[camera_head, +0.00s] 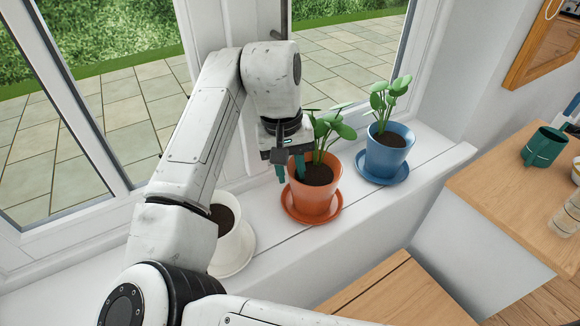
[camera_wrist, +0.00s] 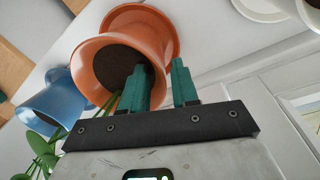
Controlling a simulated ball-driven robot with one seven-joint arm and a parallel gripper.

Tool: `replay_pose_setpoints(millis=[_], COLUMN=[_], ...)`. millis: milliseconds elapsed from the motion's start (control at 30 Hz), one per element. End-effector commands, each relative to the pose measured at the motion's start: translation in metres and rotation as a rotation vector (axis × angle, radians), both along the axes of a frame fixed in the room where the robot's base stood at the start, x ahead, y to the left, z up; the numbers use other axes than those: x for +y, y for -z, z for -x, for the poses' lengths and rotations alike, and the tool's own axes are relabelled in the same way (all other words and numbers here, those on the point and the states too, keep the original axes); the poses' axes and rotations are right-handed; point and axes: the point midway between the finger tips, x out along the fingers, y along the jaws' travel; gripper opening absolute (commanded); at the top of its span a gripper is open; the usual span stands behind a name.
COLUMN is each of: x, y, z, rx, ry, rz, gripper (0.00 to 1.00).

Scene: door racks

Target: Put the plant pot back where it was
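Three pots stand on the white windowsill. The orange pot (camera_head: 316,194) with a leafy plant (camera_head: 326,132) sits upright in its orange saucer (camera_head: 337,216). The blue pot (camera_head: 385,158) with a plant is behind it to the right, in a blue saucer (camera_head: 378,180). A white pot (camera_head: 226,250), partly hidden by my arm, holds soil. My gripper (camera_head: 290,171) is at the orange pot's left rim. In the wrist view, my gripper's teal fingers (camera_wrist: 161,78) are apart, one over the soil and one outside the orange pot (camera_wrist: 101,80). Firm contact is not clear.
Window frames and glass stand close behind the sill. A wooden surface (camera_head: 400,297) is in front. A wooden table (camera_head: 510,190) at the right carries a green mug (camera_head: 543,147) and a glass jar (camera_head: 566,215). The sill's right end is clear.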

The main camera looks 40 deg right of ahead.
Motion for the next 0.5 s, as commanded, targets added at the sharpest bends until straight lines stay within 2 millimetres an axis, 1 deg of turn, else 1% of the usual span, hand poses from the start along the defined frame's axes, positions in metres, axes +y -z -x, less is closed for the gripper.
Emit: replay_pose_setpoints(millis=[167,267,367,500], x=[0.000,0.000,0.000,0.003], y=[0.000,-0.004,-0.014,-0.040], z=[0.000,0.000,-0.001,-0.003], rx=[0.000,0.000,-0.001,-0.003], ry=[0.000,0.001,0.002,0.002], rz=[0.000,0.000,0.001,0.002], gripper=[0.29,0.29,0.29,0.29])
